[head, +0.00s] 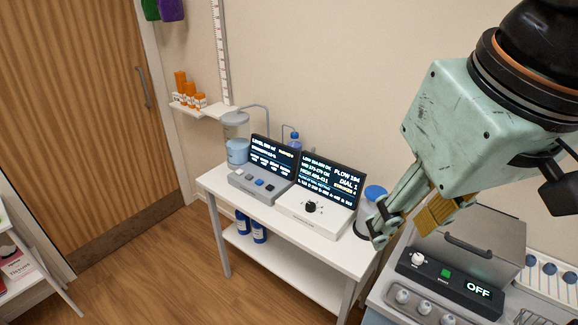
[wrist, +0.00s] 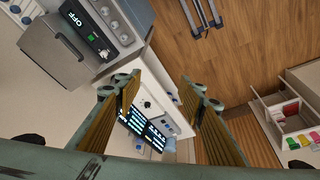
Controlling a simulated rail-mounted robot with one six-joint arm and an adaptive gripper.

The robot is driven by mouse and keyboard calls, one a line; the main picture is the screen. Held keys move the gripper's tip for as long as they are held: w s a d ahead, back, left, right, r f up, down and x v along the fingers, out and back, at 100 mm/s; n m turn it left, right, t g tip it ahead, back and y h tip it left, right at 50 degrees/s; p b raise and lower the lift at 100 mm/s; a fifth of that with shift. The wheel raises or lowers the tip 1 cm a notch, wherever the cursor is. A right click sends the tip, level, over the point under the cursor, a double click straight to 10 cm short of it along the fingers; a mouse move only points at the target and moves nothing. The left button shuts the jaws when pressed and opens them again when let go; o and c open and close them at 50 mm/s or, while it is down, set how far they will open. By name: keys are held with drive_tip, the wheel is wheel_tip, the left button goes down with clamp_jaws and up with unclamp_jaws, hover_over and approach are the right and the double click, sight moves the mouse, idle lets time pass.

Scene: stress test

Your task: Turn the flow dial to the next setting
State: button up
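The flow dial (head: 311,207) is a small black knob on a white sloped console (head: 322,222). The screen (head: 331,179) behind it reads "FLOW 194" and "DIAL 1". In the wrist view the dial (wrist: 147,104) shows between my fingers, well beyond them. My gripper (head: 379,222) hangs to the right of the dial in the head view, apart from it. In the wrist view my gripper (wrist: 162,88) has its two fingers wide apart with nothing between them.
A second console (head: 262,185) with buttons and its own screen stands left of the dial. A blue-lidded jar (head: 374,193) stands right of the dial console, close to my gripper. A metal box unit (head: 470,245) with an "OFF" display is at the lower right.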

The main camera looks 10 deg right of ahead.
drive_tip(key=w+r+n+g+p, duration=0.15)
drive_tip(key=w+n, duration=0.45)
drive_tip(key=w, duration=0.9)
drive_tip(key=n+g+p, duration=0.2)
drive_tip(key=n+p, duration=0.3)
drive_tip(key=n, duration=1.4)
hover_over(311, 205)
wheel_tip(311, 205, down, 29)
drive_tip(key=shift+w+f+n, duration=0.1)
drive_tip(key=shift+f+n, duration=0.2)
drive_tip(key=shift+f, duration=0.05)
drive_tip(key=shift+f, duration=0.15)
drive_tip(key=shift+f+b, duration=0.3)
drive_tip(key=shift+f, duration=6.4)
